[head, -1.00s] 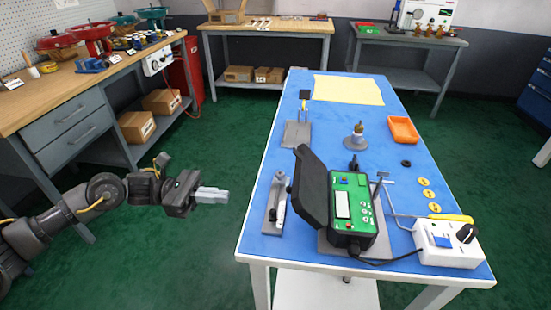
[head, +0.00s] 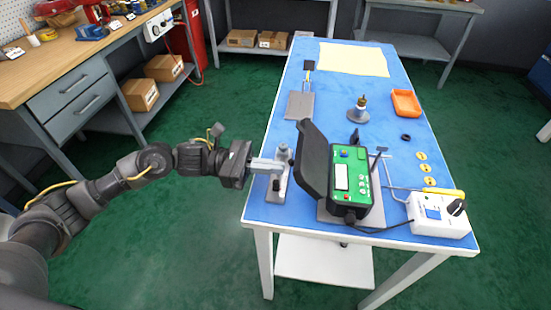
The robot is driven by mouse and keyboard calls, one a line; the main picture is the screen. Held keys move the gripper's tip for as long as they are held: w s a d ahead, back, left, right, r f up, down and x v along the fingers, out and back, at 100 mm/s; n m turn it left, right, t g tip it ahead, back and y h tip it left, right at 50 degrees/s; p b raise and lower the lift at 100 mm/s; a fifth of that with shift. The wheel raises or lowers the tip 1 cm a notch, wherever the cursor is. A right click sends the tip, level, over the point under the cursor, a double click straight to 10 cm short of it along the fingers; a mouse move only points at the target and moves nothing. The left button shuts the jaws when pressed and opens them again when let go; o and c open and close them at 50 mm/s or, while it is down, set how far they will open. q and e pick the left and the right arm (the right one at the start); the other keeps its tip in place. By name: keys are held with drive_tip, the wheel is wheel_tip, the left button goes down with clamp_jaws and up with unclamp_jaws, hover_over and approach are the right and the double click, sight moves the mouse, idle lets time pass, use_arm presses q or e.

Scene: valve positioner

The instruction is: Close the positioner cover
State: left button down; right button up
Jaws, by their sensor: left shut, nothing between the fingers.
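The positioner (head: 351,184) is a black box with a green face, a white display and several buttons, near the front of the blue table. Its dark cover (head: 314,160) stands open on the left side, tilted up and leaning outward. My left gripper (head: 283,167) is shut and empty. Its fingers point right at the table's left edge, over or beside a grey metal bracket (head: 277,187), a short way left of the cover. I cannot tell whether the fingers touch the bracket; they look apart from the cover. My right gripper is not in view.
A white control box (head: 437,218) with a black knob stands right of the positioner, with a yellow-handled screwdriver (head: 446,193) behind it.

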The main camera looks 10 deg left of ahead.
use_arm(q)
drive_tip(key=shift+d+r, duration=0.45)
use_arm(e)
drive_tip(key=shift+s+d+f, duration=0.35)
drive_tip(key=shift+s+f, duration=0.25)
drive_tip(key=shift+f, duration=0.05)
use_arm(q)
drive_tip(key=shift+r, duration=0.1)
